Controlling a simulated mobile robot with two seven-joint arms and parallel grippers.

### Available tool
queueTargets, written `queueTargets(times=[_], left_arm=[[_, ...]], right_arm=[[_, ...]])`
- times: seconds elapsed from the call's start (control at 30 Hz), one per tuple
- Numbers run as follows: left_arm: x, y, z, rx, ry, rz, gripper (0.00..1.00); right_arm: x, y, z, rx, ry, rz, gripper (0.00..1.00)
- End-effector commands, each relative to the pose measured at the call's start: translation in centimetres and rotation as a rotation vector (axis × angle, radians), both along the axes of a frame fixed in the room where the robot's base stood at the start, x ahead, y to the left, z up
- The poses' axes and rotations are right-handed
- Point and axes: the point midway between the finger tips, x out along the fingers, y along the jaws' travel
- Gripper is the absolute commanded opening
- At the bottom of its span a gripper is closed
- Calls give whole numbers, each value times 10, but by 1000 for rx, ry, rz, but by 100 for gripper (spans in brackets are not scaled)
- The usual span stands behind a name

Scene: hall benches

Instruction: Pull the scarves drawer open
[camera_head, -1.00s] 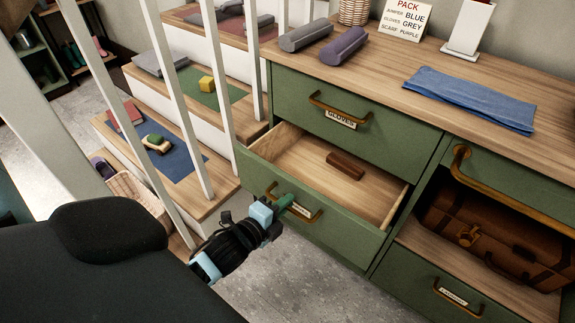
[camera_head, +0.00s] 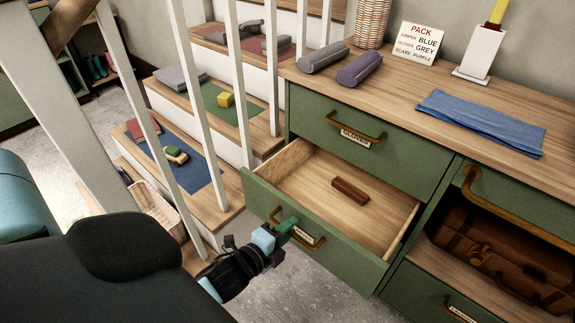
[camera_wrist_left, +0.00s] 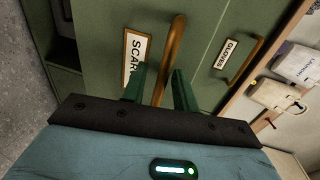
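The scarves drawer (camera_head: 330,256) is the green lower left drawer of the dresser. It stands well out, its bare wooden inside showing. Its brass handle (camera_head: 318,246) and white label are partly hidden by my left gripper (camera_head: 290,229) in the head view. In the left wrist view the handle (camera_wrist_left: 174,52) runs between the two green fingers of the left gripper (camera_wrist_left: 161,88), next to the label reading SCAR (camera_wrist_left: 133,61). The fingers are apart, with a gap beside the handle. My right gripper is not in view.
A brown block (camera_head: 350,189) lies in the drawer. The gloves drawer (camera_head: 360,145) above is shut. A brown suitcase (camera_head: 490,255) fills the shelf at right. White balusters (camera_head: 205,90) and steps stand at left. Grey floor (camera_head: 300,290) shows below the drawer.

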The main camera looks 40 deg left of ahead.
Motion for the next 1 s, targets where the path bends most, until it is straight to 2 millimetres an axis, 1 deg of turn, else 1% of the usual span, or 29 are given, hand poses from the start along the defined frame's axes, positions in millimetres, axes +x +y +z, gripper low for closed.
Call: queueTargets(times=[0.23, 0.37, 0.7, 0.83, 1.0], left_arm=[[0, 0, 1, 0, -1, 0, 29], [-7, 0, 2, 0, -1, 0, 29], [-55, 1, 12, 0, 0, 0, 29], [-68, 2, 15, 0, 0, 0, 29], [-76, 2, 16, -1, -1, 0, 29]], right_arm=[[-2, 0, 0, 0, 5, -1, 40], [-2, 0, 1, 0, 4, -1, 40], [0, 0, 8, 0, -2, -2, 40], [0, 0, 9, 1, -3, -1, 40], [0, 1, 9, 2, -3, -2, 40]])
